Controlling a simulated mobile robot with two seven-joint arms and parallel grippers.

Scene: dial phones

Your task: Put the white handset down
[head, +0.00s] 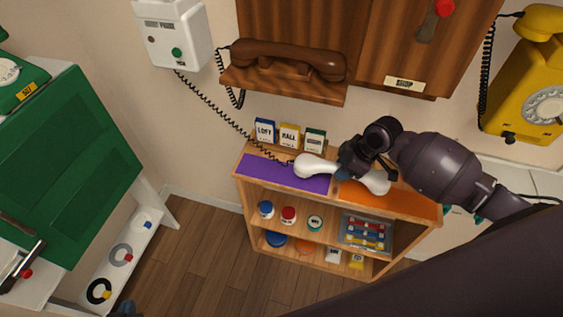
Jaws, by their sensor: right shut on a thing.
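The white handset (313,167) is at the top of the wooden shelf unit, over the purple mat (270,174) and the near part of the orange mat (395,203). My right gripper (357,160) is shut around its middle and hides that part. I cannot tell whether the handset touches the shelf top or hovers just above it. A black coiled cord (215,108) runs from its left end up to the white wall phone (172,36). Only a small dark piece at the bottom edge, probably my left gripper (125,308), shows; its fingers cannot be made out.
Small boxes labelled LOFT (264,132), HALL (290,136) and a green-white one (314,140) stand behind the mats. A brown handset (290,56) rests on its wooden phone above. A yellow phone (530,85) hangs right. A green board (65,165) stands left.

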